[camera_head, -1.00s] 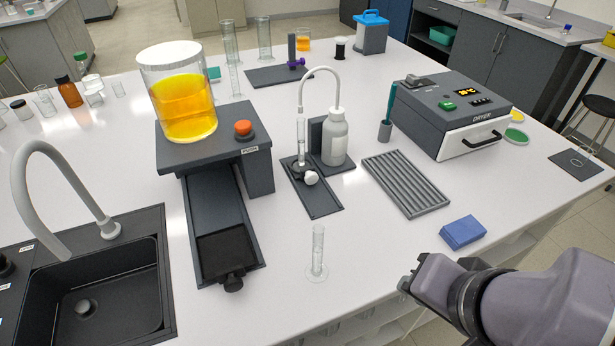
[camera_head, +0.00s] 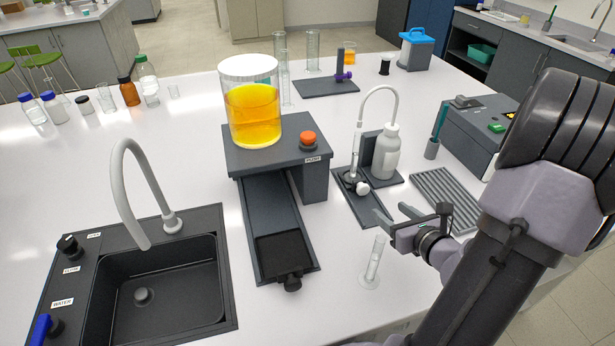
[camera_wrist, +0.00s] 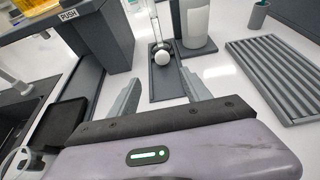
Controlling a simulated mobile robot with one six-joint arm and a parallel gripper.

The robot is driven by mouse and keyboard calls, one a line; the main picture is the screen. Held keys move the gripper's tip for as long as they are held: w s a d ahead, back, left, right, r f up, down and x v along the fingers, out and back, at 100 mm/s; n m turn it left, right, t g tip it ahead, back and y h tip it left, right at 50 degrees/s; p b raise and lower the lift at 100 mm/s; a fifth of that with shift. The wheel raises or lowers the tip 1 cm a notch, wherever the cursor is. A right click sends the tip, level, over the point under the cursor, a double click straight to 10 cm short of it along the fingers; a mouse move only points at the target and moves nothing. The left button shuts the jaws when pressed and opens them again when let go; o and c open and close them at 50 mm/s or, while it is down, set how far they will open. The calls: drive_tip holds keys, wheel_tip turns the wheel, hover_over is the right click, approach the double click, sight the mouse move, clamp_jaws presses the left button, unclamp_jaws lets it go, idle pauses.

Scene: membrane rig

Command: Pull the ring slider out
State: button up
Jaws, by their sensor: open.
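The rig carries a glass tank of orange liquid on a dark block with an orange push button (camera_head: 308,139). A dark rail (camera_head: 266,205) runs out from under the block toward the front. A black square slider (camera_head: 283,254) lies at the rail's front end, with a knob-like handle (camera_head: 291,283) on its front edge; no ring can be made out on it. In the wrist view the slider (camera_wrist: 62,120) is at the left, outside my fingers. My gripper (camera_head: 393,212) is open and empty, to the right of the slider and apart from it.
A glass cylinder (camera_head: 375,262) stands between slider and gripper, close to my fingers. A stand with a white wash bottle (camera_head: 386,153) is just beyond the fingertips. A ribbed rack (camera_head: 440,190) is at right. A sink (camera_head: 150,285) with a curved tap is at left.

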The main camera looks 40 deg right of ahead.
sight(365, 190)
drive_tip(key=b+x, duration=0.2)
drive_tip(key=x, duration=0.6)
drive_tip(key=b+x, duration=0.1)
drive_tip(key=x, duration=0.8)
drive_tip(key=shift+s+d+b, duration=0.1)
drive_tip(key=shift+d+b, duration=0.1)
drive_tip(key=shift+b, duration=0.2)
clamp_jaws()
